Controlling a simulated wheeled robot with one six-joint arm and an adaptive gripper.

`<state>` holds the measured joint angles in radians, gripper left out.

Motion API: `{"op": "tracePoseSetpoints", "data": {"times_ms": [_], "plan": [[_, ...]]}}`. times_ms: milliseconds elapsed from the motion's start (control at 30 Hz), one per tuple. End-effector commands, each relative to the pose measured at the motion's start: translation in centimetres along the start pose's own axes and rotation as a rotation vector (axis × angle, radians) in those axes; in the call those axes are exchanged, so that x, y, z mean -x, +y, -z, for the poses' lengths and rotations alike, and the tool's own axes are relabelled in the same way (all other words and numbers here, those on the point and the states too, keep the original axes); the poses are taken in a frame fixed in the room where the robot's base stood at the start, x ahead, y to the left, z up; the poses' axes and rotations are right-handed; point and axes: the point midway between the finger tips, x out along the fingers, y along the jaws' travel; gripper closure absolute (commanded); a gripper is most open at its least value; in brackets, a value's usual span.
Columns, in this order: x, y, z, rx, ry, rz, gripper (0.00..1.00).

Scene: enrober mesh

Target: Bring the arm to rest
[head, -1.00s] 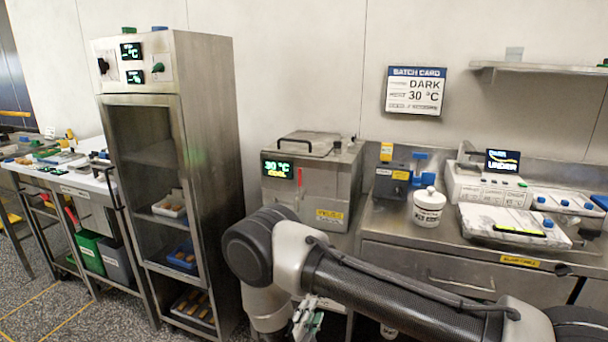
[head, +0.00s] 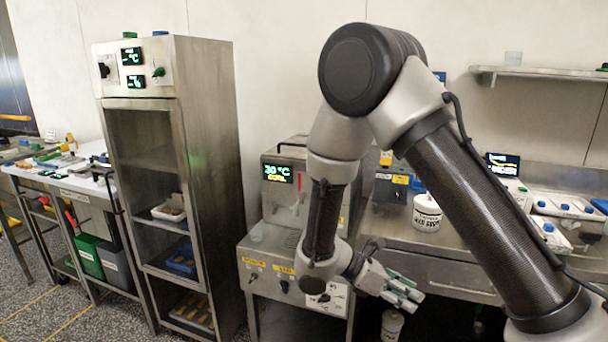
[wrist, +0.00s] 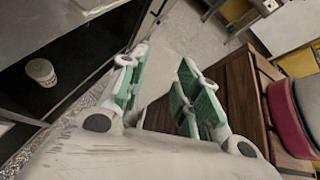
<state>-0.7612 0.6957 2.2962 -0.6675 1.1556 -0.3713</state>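My arm is raised and folded in the head view, with its elbow high and its forearm hanging down. My gripper (head: 408,291) is at the lower end, in front of the steel bench on the right. In the wrist view my gripper (wrist: 160,78) shows two green-padded fingers spread apart. Nothing is between them, only floor and a brown slatted surface beyond. It appears to touch nothing.
The machine with the 30 °C display (head: 278,172) stands behind my forearm. A tall steel cabinet (head: 215,130) is to its left. A white tub (head: 427,212) stands on the bench. Another white tub (wrist: 41,72) sits low under the bench.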

Motion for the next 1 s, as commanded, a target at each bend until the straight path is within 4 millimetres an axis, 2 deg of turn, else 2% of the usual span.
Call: {"op": "tracePoseSetpoints", "data": {"times_ms": [33, 100, 400, 700, 900, 1000], "plan": [[0.2, -1.2, -1.9, -0.134, 0.09, 0.042, 0.68], [0.3, -2.9, -3.8, -0.312, 0.205, 0.11, 0.68], [1.3, -9.4, -10.8, -0.96, 0.656, 0.382, 0.68], [1.9, -15.1, -17.6, -1.394, 1.055, 0.489, 0.68], [1.2, -18.1, -22.3, -1.607, 1.204, 0.413, 0.68], [1.0, -19.1, -23.8, -1.68, 1.239, 0.381, 0.68]]}}
